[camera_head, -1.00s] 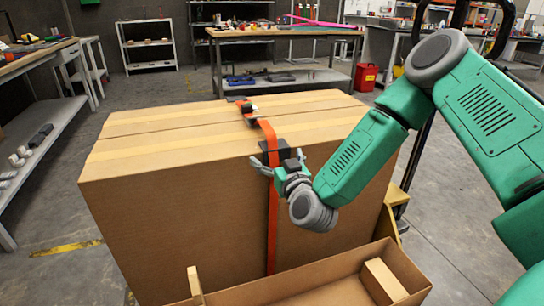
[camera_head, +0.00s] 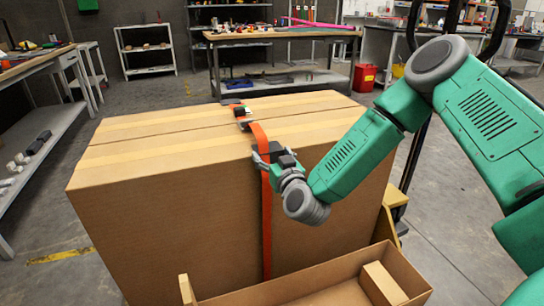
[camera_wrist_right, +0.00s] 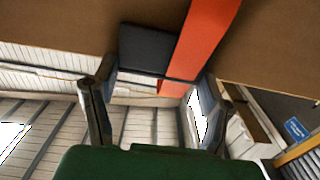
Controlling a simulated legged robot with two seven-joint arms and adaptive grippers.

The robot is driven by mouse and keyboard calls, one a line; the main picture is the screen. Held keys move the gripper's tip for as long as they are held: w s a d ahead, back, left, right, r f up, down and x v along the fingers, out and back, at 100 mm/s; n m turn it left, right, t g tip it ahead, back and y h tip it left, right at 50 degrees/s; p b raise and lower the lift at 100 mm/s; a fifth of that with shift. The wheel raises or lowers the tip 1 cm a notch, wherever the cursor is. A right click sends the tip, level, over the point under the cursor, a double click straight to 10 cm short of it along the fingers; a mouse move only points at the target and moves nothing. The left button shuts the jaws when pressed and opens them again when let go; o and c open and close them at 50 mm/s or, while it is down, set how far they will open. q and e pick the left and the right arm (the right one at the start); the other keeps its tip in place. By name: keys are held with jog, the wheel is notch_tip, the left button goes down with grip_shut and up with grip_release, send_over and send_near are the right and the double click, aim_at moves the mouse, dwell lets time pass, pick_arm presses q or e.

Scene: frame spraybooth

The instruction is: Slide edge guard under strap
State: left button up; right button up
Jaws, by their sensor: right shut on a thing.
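A large cardboard box (camera_head: 170,215) fills the middle of the head view. An orange strap (camera_head: 266,225) runs over its top and down its front, with a dark buckle (camera_head: 243,122) on top. My right gripper (camera_head: 264,160) is at the box's upper front edge, by the strap. In the right wrist view a dark, flat edge guard (camera_wrist_right: 148,48) lies beside the strap (camera_wrist_right: 203,38), its side meeting the strap. The right gripper is shut on the guard. How far the guard reaches under the strap is hidden. My left gripper is not in view.
An open cardboard tray (camera_head: 330,292) with a small block (camera_head: 384,284) stands in front of the box. Workbenches stand at the left (camera_head: 35,60) and back (camera_head: 280,36). A red can (camera_head: 365,77) is on the floor.

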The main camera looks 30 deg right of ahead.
jog(key=shift+d+f, duration=0.2)
jog(key=shift+w+a+r, duration=0.1)
jog(key=shift+w+a, duration=0.05)
jog(key=shift+a, duration=1.1)
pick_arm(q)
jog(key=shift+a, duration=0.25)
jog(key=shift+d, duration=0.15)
pick_arm(e)
jog(key=shift+w+a, duration=0.1)
jog(key=shift+a, duration=0.1)
jog(key=o, duration=1)
jog(key=shift+a, duration=0.1)
jog(key=shift+c, duration=0.2)
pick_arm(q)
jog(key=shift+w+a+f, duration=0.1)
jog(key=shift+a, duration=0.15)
pick_arm(e)
jog(key=shift+w, duration=0.1)
